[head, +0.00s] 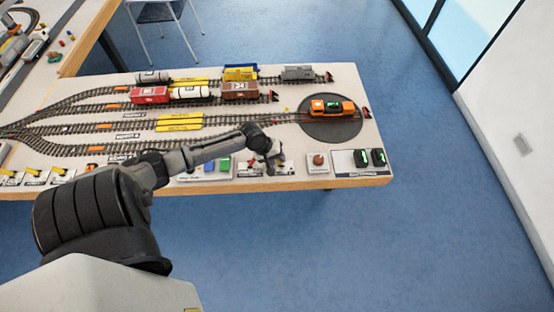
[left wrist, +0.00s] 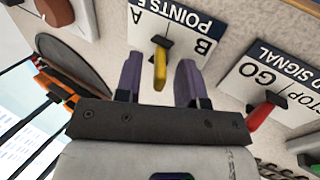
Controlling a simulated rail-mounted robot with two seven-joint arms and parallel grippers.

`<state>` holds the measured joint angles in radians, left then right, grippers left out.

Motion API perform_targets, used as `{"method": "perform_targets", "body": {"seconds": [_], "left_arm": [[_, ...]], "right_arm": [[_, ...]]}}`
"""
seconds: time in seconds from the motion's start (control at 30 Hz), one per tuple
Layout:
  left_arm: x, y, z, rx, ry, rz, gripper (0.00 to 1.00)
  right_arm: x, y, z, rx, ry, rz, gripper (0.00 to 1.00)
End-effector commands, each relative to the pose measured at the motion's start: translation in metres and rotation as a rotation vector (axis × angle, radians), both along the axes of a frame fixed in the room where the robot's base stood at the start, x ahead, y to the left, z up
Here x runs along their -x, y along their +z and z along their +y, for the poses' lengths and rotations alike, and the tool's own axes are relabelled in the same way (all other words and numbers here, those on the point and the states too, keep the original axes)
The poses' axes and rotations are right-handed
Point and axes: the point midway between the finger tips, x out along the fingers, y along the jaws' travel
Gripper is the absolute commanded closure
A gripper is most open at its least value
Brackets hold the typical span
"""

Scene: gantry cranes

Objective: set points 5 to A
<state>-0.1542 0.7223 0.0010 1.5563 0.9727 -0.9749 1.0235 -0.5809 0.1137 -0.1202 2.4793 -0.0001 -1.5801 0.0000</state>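The points 5 plate (left wrist: 205,25) is white with a black band and the letters A and B, upside down in the left wrist view. Its yellow-handled lever (left wrist: 161,68) rises from a dark pivot near the middle of the plate. I cannot tell clearly which letter it leans to. My left gripper (left wrist: 160,62) is open, with one purple finger on each side of the yellow handle and a visible gap on both sides. In the head view my left gripper (head: 273,158) is over the table's front strip and partly hides the plate. My right gripper is not in view.
A signal plate (left wrist: 265,70) with a red lever (left wrist: 261,114) stands close beside. An orange locomotive (head: 332,108) sits on the turntable (head: 345,130) behind. Wagons stand on the tracks.

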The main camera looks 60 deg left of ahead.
Motion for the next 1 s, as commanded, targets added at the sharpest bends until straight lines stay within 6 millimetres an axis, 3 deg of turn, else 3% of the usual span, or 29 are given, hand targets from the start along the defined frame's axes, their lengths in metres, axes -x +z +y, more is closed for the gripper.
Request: {"method": "perform_targets", "body": {"seconds": [0.37, 0.77, 1.0], "left_arm": [[-0.0016, -0.0034, -0.0010, 0.000, 0.000, 0.000, 0.64], [-0.0015, -0.0033, -0.0009, 0.000, 0.000, 0.000, 1.00], [-0.0015, -0.0026, -0.0010, -0.001, 0.000, 0.003, 1.00]], "right_arm": [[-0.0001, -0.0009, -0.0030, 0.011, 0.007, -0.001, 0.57], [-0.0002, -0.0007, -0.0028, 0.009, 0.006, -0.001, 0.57], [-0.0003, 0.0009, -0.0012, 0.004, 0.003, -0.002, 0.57]]}}
